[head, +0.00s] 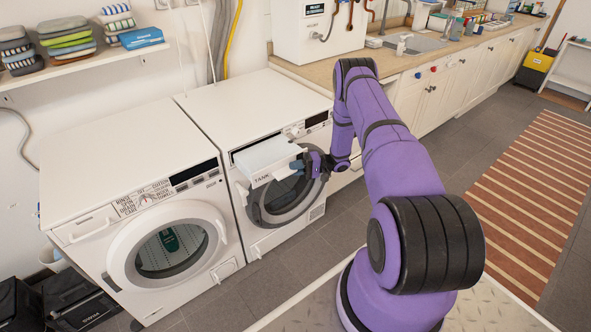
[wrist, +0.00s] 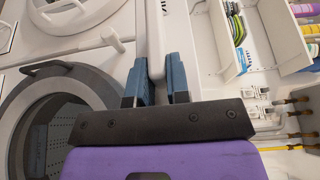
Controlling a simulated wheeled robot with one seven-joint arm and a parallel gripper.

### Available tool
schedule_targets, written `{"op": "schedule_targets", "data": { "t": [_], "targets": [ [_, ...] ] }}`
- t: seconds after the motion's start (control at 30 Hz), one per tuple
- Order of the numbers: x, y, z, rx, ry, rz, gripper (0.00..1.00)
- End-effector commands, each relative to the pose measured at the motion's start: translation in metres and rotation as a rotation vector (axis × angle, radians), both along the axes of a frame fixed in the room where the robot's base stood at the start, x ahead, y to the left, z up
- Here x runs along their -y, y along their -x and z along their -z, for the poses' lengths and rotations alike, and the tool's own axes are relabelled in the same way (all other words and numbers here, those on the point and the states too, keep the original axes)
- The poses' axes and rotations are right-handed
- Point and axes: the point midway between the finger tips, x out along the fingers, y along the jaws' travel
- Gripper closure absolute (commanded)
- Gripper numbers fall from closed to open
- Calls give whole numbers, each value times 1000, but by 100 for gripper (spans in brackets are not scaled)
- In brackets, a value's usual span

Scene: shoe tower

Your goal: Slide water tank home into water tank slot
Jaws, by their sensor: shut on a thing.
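The white water tank (head: 269,159), marked "TANK" on its front, juts out of the upper front of the right-hand machine. The dark edge of the water tank slot (head: 240,152) shows along the tank's back left side; how deep the tank sits in it is hidden. My gripper (head: 299,165) is at the right end of the tank's front. In the wrist view, my gripper's blue fingers (wrist: 158,82) are closed on either side of a white upright part of the water tank (wrist: 154,40).
The dryer's round door (head: 282,203) is just below the tank, and its control panel (head: 306,125) is to the right of the slot. A washing machine (head: 135,205) stands close on the left. Open floor (head: 350,215) lies in front.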

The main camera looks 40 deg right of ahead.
Motion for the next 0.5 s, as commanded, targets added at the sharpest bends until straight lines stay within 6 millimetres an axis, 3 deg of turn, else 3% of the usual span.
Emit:
{"op": "schedule_targets", "data": {
  "t": [0.5],
  "targets": [
    [0,-12,0,1,-1,-1,100]
  ]
}}
